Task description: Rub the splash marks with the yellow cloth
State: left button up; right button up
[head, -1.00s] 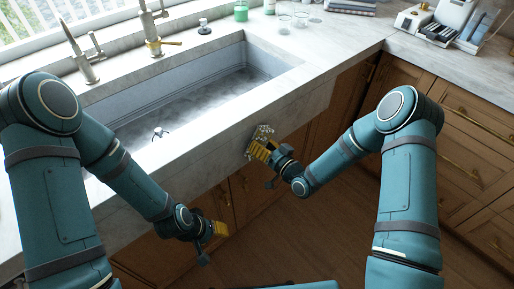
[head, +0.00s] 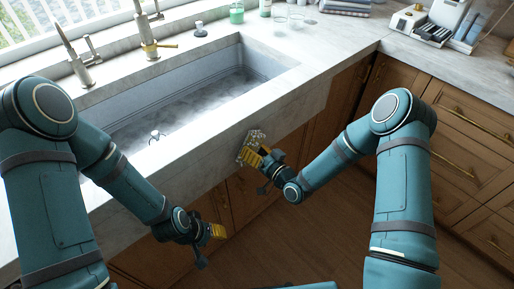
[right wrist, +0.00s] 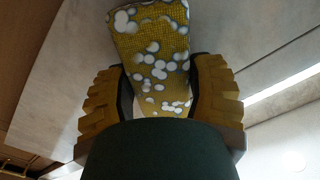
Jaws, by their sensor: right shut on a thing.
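The yellow cloth (head: 248,149), patterned with white spots, is held against or very close to the pale stone front of the sink (head: 208,160). It also shows in the right wrist view (right wrist: 150,45), hanging out between the fingers. My right gripper (head: 260,158) is shut on the cloth; its yellow fingers (right wrist: 160,95) stand on both sides of it. I cannot make out splash marks apart from the cloth's white spots; the cloth and gripper hide part of the stone. My left gripper (head: 217,231) is low in front of the cabinets, away from the cloth; its finger opening cannot be made out.
The sink basin (head: 235,85) is behind the stone front, with taps (head: 150,45) at the back. A green bottle (head: 237,14) and glasses (head: 280,22) stand on the far counter. Wooden cabinets (head: 470,140) line the right. Floor (head: 325,220) between the arms is clear.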

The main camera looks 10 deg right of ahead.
aim_at(229, 157)
jog(key=shift+s+a, duration=1.2)
jog(key=shift+a, duration=0.3)
jog(key=shift+s+a, duration=0.5)
jog(key=shift+a, duration=0.3)
jog(key=shift+s+a, duration=0.5)
jog(key=shift+a, duration=0.25)
jog(key=shift+v, duration=3)
jog(key=v, duration=0.3)
